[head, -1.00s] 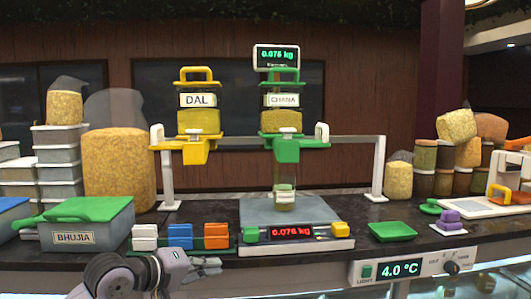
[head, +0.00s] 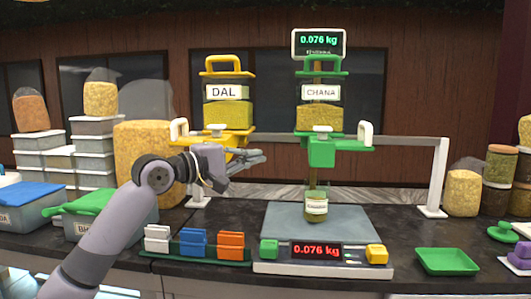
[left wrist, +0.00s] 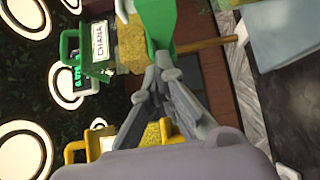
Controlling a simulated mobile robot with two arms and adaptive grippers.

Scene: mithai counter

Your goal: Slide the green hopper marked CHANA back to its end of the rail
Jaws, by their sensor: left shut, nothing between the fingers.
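The green hopper marked CHANA (head: 320,118) hangs on the rail (head: 408,142), right of the yellow hopper marked DAL (head: 227,112). It stands above the scale plate, with a white lever (head: 365,132) at its right side. My left gripper (head: 263,157) is shut and empty, in front of the yellow hopper's lower part and pointing right, with its tips left of the green hopper's spout (head: 321,153). In the left wrist view the shut fingertips (left wrist: 166,62) are close to the green spout (left wrist: 160,22); I cannot tell whether they touch. My right gripper is out of view.
A small labelled jar (head: 316,207) stands on the scale (head: 322,253) below the green spout, with a brown column above it. The rail's right post (head: 434,180) stands on the counter. Coloured blocks (head: 194,242) and a green tray (head: 447,262) lie at the front.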

